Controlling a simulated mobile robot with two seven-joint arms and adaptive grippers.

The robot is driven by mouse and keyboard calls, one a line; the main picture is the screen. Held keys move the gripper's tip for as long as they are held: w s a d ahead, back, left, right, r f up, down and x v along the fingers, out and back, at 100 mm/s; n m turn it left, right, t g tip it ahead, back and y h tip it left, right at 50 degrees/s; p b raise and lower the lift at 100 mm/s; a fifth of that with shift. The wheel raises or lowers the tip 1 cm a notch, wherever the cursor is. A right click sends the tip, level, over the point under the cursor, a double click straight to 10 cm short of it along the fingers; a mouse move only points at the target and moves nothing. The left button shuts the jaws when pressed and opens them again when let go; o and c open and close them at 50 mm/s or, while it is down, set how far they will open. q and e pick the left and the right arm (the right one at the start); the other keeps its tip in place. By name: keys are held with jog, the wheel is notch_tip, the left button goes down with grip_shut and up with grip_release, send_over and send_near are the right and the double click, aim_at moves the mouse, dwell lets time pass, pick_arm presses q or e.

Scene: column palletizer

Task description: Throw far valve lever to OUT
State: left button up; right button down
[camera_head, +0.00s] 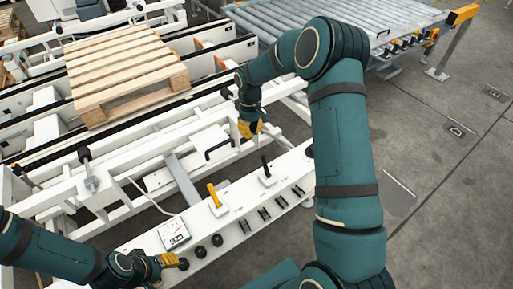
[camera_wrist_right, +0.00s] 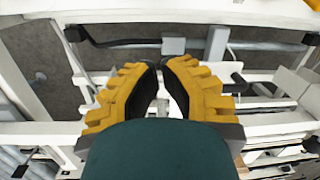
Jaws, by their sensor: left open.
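Two valve levers stand on the white control panel (camera_head: 236,213): a yellow lever (camera_head: 214,196) nearer me and a black lever (camera_head: 265,167) farther along. Both look roughly upright; I cannot read their labels. My right gripper (camera_head: 250,129) is above the white frame behind the panel, apart from both levers. In the right wrist view its yellow fingers (camera_wrist_right: 161,68) are nearly together with nothing seen between them. My left gripper (camera_head: 178,261) is open at the panel's near end, beside the round black knobs (camera_head: 201,252); whether it touches one is unclear.
A black bar handle (camera_head: 219,149) is on the frame behind. A wooden pallet (camera_head: 125,66) lies on the conveyor, and a roller conveyor (camera_head: 330,20) is at the back.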

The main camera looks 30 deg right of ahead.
aim_at(265, 166)
notch_tip(265, 166, down, 10)
jog(key=s+b, duration=0.1)
jog(key=b, duration=0.1)
jog(key=s, duration=0.1)
jog(key=s+r, duration=0.2)
jog(key=shift+s+d, duration=0.25)
pick_arm(q)
jog(key=shift+w+f, duration=0.15)
jog(key=shift+f, duration=0.45)
jog(key=shift+w+f, duration=0.15)
jog(key=shift+f, duration=0.4)
jog(key=shift+a, duration=0.1)
pick_arm(e)
jog(key=shift+d, duration=0.1)
jog(key=shift+s+r, duration=0.15)
jog(key=shift+s, duration=0.05)
pick_arm(q)
jog(key=shift+s+a, duration=0.2)
jog(key=shift+a, duration=0.5)
pick_arm(e)
jog(key=shift+t, duration=0.4)
